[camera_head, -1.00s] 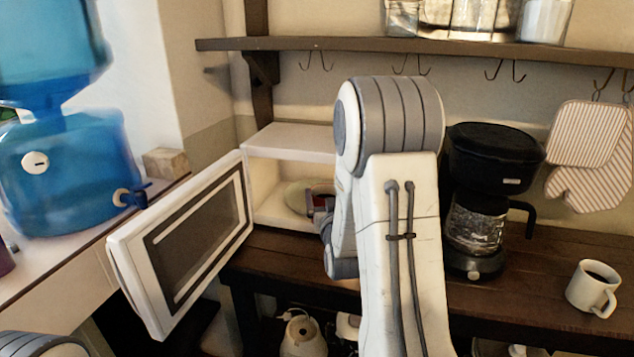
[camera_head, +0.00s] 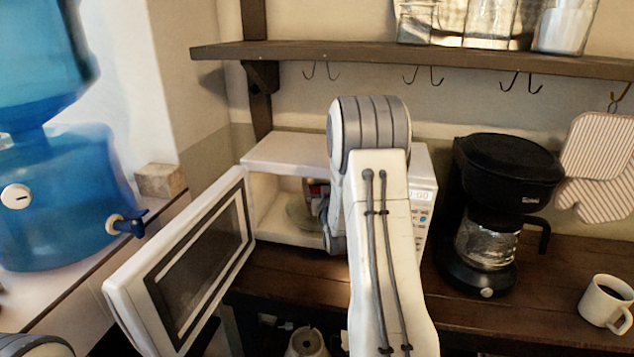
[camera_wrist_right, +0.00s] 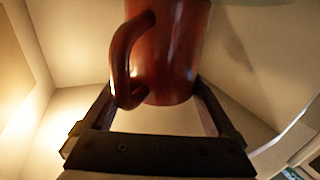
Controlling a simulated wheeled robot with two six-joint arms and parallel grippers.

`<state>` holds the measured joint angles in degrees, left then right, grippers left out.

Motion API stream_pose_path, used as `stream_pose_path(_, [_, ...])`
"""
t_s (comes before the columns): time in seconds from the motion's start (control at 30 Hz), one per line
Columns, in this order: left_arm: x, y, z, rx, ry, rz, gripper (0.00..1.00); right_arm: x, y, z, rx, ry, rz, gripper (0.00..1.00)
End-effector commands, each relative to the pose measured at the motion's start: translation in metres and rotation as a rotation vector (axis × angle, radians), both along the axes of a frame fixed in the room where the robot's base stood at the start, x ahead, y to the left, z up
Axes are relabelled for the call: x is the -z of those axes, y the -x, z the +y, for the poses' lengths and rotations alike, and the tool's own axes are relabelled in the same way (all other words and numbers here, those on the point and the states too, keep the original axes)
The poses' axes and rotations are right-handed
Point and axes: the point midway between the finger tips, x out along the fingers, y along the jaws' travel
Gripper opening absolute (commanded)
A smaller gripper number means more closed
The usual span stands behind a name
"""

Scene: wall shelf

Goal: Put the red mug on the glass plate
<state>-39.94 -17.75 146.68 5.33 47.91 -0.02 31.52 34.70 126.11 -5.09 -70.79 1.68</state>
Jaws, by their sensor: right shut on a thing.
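The red mug (camera_wrist_right: 170,50) fills the top of the right wrist view, its handle to the left. My right gripper (camera_wrist_right: 155,98) is shut on the mug. In the head view, the mug (camera_head: 314,184) shows as a small reddish patch inside the open microwave, mostly hidden by my right arm. The glass plate (camera_head: 298,214) is in the microwave below and left of the mug, partly hidden by my arm. I cannot tell whether mug and plate touch. My left gripper is not in view.
The white microwave (camera_head: 285,149) has its door (camera_head: 190,270) swung open to the left. A coffee maker (camera_head: 500,210) and a white mug (camera_head: 606,303) stand to the right. A shelf (camera_head: 420,56) with hooks runs above. A blue water dispenser (camera_head: 70,200) is at the left.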

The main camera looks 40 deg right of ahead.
Motion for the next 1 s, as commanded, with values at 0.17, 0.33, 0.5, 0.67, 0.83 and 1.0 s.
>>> stream_pose_path(0.17, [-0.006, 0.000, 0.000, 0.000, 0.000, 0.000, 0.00, -0.003, -0.007, -0.009, 0.001, 0.003, -0.005, 0.00])
stream_pose_path(0.33, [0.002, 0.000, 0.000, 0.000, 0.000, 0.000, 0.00, 0.012, -0.004, -0.014, 0.008, 0.002, -0.004, 0.00])
stream_pose_path(0.5, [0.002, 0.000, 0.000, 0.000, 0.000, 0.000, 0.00, 0.013, -0.003, -0.015, 0.009, 0.003, -0.005, 0.00])
stream_pose_path(0.67, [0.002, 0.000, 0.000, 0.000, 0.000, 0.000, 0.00, 0.013, -0.004, -0.014, 0.007, 0.004, -0.005, 0.00])
stream_pose_path(0.83, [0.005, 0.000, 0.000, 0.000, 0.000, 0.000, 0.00, 0.017, -0.004, -0.013, 0.006, 0.000, -0.001, 1.00])
stream_pose_path(1.0, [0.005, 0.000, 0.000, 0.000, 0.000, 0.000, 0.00, 0.017, -0.004, -0.012, 0.006, 0.000, -0.001, 1.00])
